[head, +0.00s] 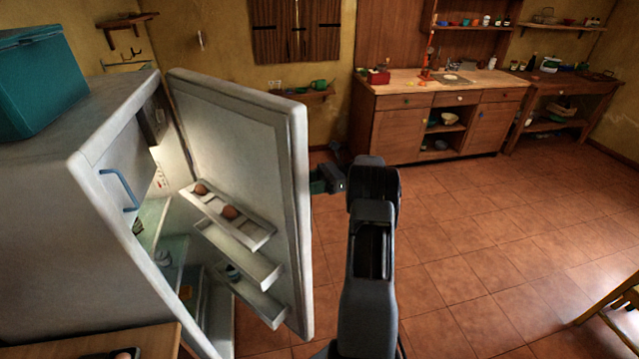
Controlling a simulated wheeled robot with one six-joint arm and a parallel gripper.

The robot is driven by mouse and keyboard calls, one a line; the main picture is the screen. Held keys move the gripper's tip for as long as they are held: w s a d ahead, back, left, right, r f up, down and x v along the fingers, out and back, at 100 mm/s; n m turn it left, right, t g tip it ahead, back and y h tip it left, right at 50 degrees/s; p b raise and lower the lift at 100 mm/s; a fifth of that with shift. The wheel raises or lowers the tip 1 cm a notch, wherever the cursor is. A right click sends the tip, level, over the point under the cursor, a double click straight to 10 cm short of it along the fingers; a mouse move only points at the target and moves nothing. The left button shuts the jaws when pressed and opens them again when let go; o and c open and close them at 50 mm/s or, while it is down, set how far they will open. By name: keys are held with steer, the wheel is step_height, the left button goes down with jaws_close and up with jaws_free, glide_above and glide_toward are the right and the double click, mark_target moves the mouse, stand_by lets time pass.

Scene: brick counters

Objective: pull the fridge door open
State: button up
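The white fridge (50,240) stands at the left in the head view. Its tall door (240,130) is swung wide open, with the inner side and its shelves facing me. The lit interior (175,165) shows between body and door. A blue handle (120,190) is on a pale front panel of the fridge body. My arm rises in the middle, right of the door. My gripper (322,182) points left at the door's outer side, close to its free edge. Its fingertips are mostly hidden behind the door, so opening and contact cannot be told.
Eggs (229,212) sit in the upper door shelf (250,232). A teal cooler box (40,80) stands on the fridge. A wooden counter (140,345) is at the lower left. A wooden cabinet (400,135) stands at the back. The tiled floor (480,240) right of my arm is largely clear.

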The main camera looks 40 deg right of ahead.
steer(key=s+a+r+p, duration=0.2)
steer(key=s+a+r, duration=0.3)
steer(key=s, duration=0.6)
step_height(320, 180, up, 2)
steer(key=shift+r, duration=0.25)
steer(key=shift+s+d, duration=0.1)
